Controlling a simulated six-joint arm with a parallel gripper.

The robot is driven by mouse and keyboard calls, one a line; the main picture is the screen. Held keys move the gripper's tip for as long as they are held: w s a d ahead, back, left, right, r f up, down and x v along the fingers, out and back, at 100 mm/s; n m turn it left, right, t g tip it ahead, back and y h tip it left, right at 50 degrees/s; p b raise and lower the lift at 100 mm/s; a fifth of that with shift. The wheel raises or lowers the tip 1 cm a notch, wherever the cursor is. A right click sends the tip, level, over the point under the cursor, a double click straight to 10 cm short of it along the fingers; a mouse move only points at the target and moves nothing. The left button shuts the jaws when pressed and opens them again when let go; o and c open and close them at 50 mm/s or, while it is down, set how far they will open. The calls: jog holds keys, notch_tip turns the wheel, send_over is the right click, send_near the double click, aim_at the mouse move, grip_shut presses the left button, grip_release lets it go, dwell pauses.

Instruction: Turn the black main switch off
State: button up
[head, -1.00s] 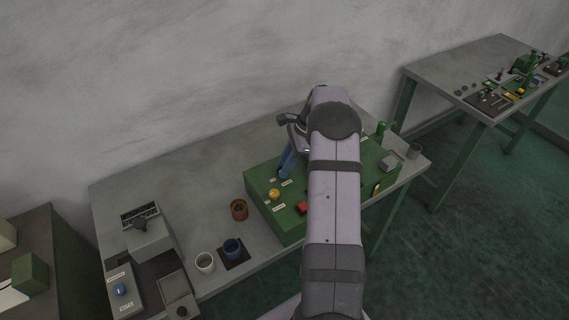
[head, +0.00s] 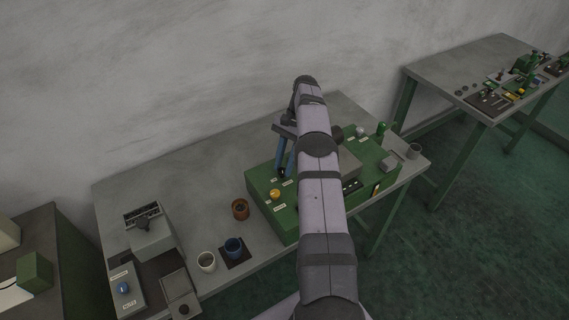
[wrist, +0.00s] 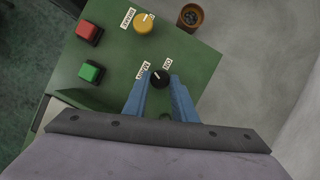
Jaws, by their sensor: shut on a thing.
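The black main switch (wrist: 160,78) is a round knob with a pale pointer mark on top, set in the green machine panel (wrist: 185,55). In the wrist view its mark points up and slightly left, between two small white labels. My gripper (wrist: 160,82) has its two blue fingers on either side of the knob and is shut on it. In the head view the blue fingers of my gripper (head: 283,162) reach down to the far left part of the green machine (head: 270,216). The switch is hard to make out there.
A yellow knob (wrist: 144,23), a red button (wrist: 89,32) and a green button (wrist: 91,72) share the panel. A brown cup (wrist: 190,17) stands beside the machine.

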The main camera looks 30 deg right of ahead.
jog(key=shift+n, duration=0.3)
dwell(0.4)
jog(key=o, duration=1)
jog(key=shift+o, duration=0.2)
jog(key=shift+r, duration=0.15)
jog(key=shift+r+b, duration=0.4)
jog(key=shift+r, duration=0.25)
notch_tip(320, 180, up, 8)
jog(key=p, duration=0.5)
jog(key=shift+r, duration=0.25)
